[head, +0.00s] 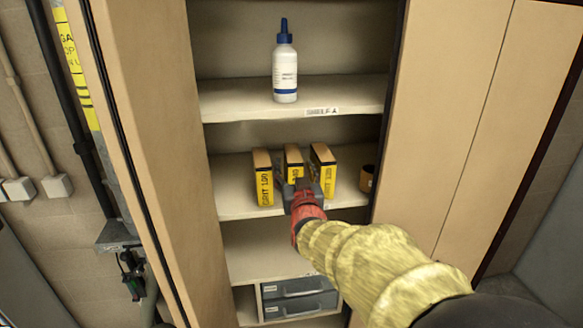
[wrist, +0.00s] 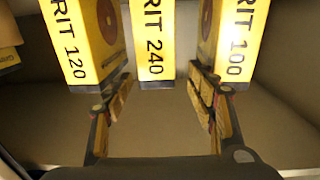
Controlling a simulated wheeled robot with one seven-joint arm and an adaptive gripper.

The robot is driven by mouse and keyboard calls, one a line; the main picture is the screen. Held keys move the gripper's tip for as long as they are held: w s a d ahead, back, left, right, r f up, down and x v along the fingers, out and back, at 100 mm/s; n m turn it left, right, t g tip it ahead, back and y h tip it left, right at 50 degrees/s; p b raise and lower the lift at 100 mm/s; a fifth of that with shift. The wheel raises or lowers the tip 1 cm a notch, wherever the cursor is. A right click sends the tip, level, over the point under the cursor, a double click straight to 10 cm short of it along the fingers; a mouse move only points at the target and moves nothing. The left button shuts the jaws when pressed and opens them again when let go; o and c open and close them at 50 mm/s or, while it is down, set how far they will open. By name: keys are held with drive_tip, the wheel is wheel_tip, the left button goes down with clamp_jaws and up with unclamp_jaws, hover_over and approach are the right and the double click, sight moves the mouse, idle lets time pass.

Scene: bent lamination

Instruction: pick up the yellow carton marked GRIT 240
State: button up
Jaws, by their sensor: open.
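The yellow carton marked GRIT 240 (head: 293,160) stands upright on a middle cabinet shelf, between two similar cartons. Its lower front is hidden behind my gripper in the head view. In the wrist view the GRIT 240 carton (wrist: 152,40) is at the top centre, its label facing me. My gripper (wrist: 160,84) is open and empty. One finger points toward each side of this carton, near the gaps to its neighbours. I cannot tell whether the fingertips have entered the gaps. In the head view my gripper (head: 303,188) is in front of the cartons.
The GRIT 120 carton (wrist: 82,45) is close on the left and the GRIT 100 carton (wrist: 235,40) close on the right in the wrist view. A dark round container (head: 367,179) stands right of them. A white bottle (head: 285,72) is on the shelf above (head: 235,100). Cabinet doors flank the opening.

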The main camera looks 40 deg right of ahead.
sight(293, 152)
drive_tip(key=shift+r+p+x, duration=0.2)
drive_tip(key=shift+p+x, duration=0.3)
drive_tip(key=shift+x, duration=1.4)
drive_tip(key=shift+r+p+x, duration=0.15)
drive_tip(key=shift+p+x, duration=0.35)
drive_tip(key=shift+x, duration=1.45)
drive_tip(key=shift+s+d, duration=0.1)
drive_tip(key=shift+c, duration=0.5)
clamp_jaws()
